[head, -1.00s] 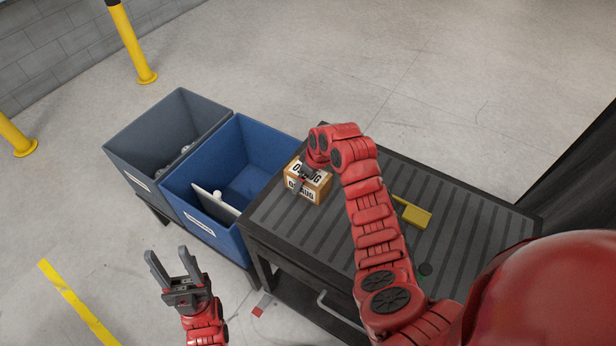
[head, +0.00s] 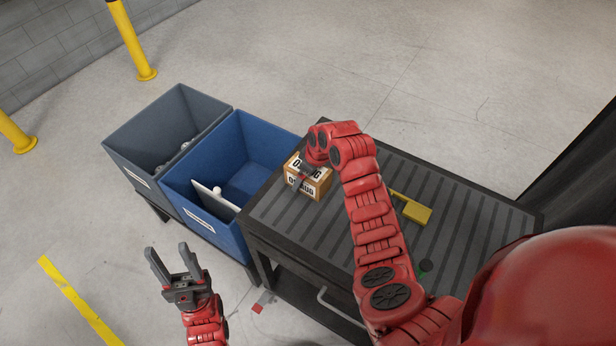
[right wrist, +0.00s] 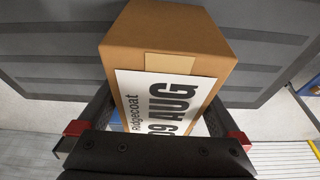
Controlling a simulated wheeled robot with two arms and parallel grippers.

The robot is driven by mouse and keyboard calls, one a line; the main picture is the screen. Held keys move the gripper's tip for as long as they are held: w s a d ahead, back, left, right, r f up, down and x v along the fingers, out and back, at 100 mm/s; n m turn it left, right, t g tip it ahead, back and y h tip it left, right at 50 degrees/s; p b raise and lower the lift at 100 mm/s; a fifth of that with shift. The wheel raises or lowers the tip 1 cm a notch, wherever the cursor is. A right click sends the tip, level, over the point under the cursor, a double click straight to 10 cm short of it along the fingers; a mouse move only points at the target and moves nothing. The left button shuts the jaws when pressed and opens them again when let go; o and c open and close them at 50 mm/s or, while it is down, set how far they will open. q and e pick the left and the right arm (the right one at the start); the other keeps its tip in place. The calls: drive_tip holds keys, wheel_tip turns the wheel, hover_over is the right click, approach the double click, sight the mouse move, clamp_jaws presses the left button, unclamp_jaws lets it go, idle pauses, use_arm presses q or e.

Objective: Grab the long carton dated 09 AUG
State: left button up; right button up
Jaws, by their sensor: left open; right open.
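The long carton (head: 316,190) is a brown box with white labels, standing on the ribbed table top near its left edge. In the right wrist view the carton (right wrist: 165,38) carries a label reading "Ridgecoat" and "09 AUG". My right gripper (head: 303,180) is at the carton, partly hidden by its own arm. In the right wrist view the right gripper (right wrist: 158,125) is open, with one finger at each side of the carton. My left gripper (head: 174,268) is open and empty over the floor, left of the table.

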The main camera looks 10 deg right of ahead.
idle(0.3)
clamp_jaws()
idle(0.4)
